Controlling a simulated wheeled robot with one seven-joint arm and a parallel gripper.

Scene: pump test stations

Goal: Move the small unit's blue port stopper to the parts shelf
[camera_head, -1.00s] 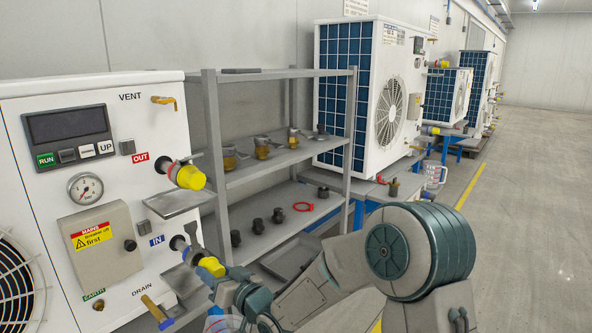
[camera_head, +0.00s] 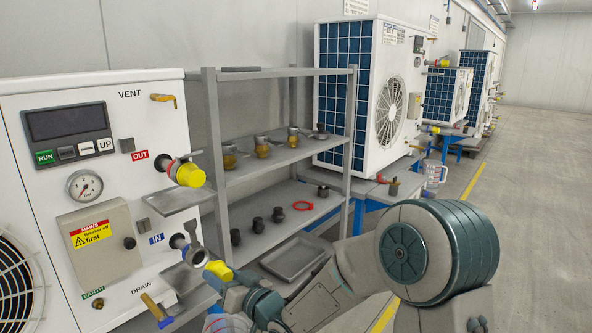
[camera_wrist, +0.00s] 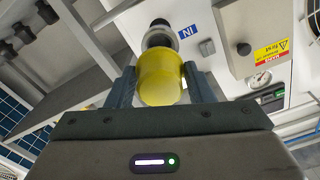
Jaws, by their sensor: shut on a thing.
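The small unit (camera_head: 100,190) is the white cabinet at the left. Its port by the blue IN label (camera_head: 157,239) has a dark stub with a grey coupling (camera_head: 195,254). My gripper (camera_wrist: 162,88) is shut on a yellow stopper (camera_wrist: 161,80) in front of that port, seen between the two fingers. The stopper also shows in the head view (camera_head: 218,270), where my wrist hides part of the fingers. A gap from the coupling shows in the head view; the wrist view overlaps them. The grey parts shelf (camera_head: 285,157) stands just right of the unit.
The OUT port holds another yellow stopper (camera_head: 190,175). Brass and dark fittings stand on the shelf's middle board, and dark fittings and a red ring (camera_head: 302,205) on the lower one. A grey tray (camera_head: 293,259) lies below. Floor at right is clear.

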